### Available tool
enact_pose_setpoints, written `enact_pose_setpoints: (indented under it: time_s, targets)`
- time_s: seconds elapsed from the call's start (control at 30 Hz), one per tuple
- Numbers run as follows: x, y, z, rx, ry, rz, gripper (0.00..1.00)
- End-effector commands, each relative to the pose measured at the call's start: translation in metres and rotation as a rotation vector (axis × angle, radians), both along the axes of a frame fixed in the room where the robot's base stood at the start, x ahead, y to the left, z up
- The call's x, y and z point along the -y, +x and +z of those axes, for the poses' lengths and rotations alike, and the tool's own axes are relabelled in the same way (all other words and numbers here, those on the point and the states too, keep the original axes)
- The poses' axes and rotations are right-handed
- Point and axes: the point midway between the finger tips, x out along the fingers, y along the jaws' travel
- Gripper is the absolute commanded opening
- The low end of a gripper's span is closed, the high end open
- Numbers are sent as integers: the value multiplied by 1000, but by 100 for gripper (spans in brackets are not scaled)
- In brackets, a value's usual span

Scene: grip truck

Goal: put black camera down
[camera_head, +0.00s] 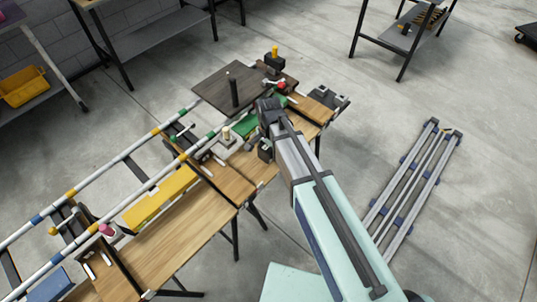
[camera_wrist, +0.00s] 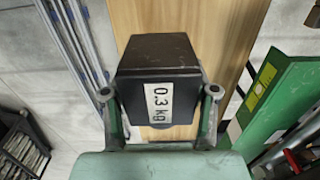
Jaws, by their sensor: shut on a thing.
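The black camera is a dark box with a white "0.3 kg" label (camera_wrist: 150,60). In the wrist view my gripper (camera_wrist: 159,93) has one finger on each side of it and is shut on it. A wooden tabletop (camera_wrist: 220,35) lies behind the box. I cannot tell whether the box touches the wood. In the head view my arm reaches over the workbench (camera_head: 240,185), and its links largely hide the gripper and the box.
In the wrist view a green case (camera_wrist: 280,95) lies close at right. The bench holds a dark board (camera_head: 215,85) with a post, a yellow case (camera_head: 160,197) and long rails (camera_head: 95,185). More rails (camera_head: 410,185) lie on the floor at right. Bare wood shows at front left.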

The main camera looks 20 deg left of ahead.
Motion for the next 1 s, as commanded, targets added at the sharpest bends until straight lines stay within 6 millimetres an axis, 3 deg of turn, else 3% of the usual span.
enact_pose_setpoints:
  time_s: [0.37, 0.77, 0.8, 0.83, 1.0]
  targets:
    - [0, 0, -35, -1, 0, 0, 33]
    - [0, 0, -41, 0, -1, 0, 33]
    - [0, 0, -40, 0, -1, 0, 72]
    - [0, 0, -40, 0, -1, 0, 83]
    - [0, 0, -40, 0, -1, 0, 83]
